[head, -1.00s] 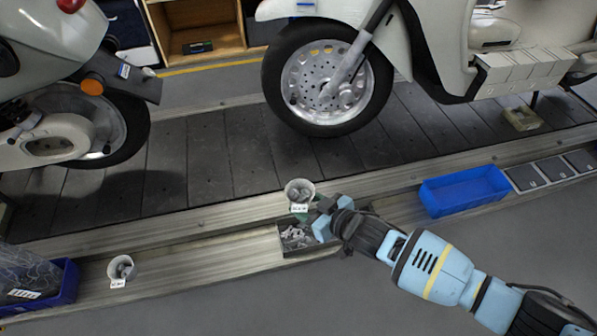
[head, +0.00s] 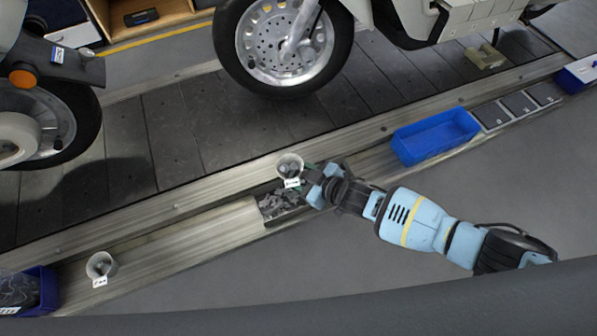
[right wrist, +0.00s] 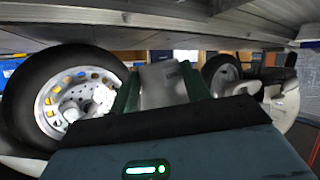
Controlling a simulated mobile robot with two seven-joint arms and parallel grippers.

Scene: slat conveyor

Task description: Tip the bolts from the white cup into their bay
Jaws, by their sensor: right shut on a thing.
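The white cup (head: 290,166) with a label on its front holds grey pieces, seen through its open top. My right gripper (head: 306,178) is shut on its right side and holds it roughly upright. The cup is over the back edge of a dark bay (head: 263,212) in the ledge, where grey metal pieces lie. Which small parts these are I cannot tell. In the right wrist view the cup (right wrist: 163,86) is between the green fingers (right wrist: 160,92); its contents are hidden there. My left gripper is not in view.
Another labelled white cup (head: 101,266) with grey contents stands on the ledge at left. A blue bin (head: 435,138) is right of my gripper, with dark flat bays (head: 517,104) beyond it. A scooter wheel (head: 283,45) stands on the slats behind. Bare ledge (head: 185,245) lies left of the bay.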

